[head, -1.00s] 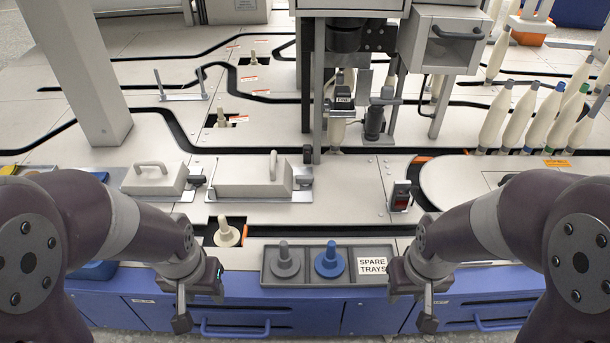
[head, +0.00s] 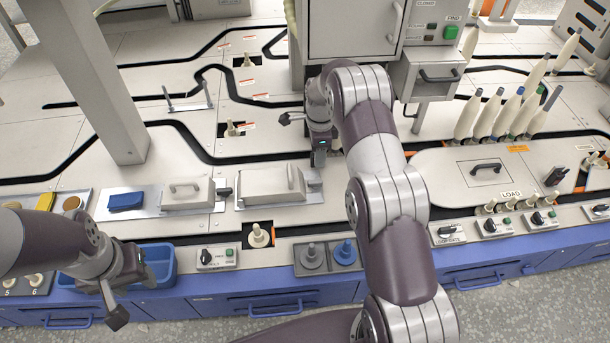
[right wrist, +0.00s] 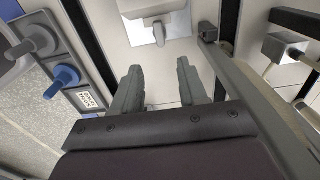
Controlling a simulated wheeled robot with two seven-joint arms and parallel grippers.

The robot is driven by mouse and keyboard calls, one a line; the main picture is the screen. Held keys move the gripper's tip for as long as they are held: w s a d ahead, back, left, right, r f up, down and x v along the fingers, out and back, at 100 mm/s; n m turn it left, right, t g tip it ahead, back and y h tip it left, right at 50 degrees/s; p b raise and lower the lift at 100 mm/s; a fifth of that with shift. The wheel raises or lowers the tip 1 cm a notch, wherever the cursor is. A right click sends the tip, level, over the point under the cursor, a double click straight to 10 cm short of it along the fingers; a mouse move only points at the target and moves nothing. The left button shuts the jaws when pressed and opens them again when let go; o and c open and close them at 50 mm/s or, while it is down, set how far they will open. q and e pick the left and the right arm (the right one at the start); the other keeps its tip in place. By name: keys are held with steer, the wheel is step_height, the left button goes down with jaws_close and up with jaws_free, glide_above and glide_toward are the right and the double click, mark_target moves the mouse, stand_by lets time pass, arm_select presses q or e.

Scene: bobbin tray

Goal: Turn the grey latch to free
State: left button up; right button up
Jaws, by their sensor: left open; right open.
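A second dark latch (head: 223,192) sits beside the smaller cover (head: 187,193). My left gripper (head: 131,298) is open and empty at the front left, by the blue bin.
A grey spare tray (head: 330,268) with a grey and a blue bobbin holder stands at the front edge. A grey post (head: 105,110) rises at left. A machine housing (head: 350,35) stands behind my right arm. Tall bobbins (head: 490,112) stand at right.

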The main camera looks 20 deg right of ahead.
mark_target(317, 181)
step_height(317, 181, down, 12)
steer(key=b, duration=0.5)
steer(key=shift+r, duration=0.1)
jaws_close()
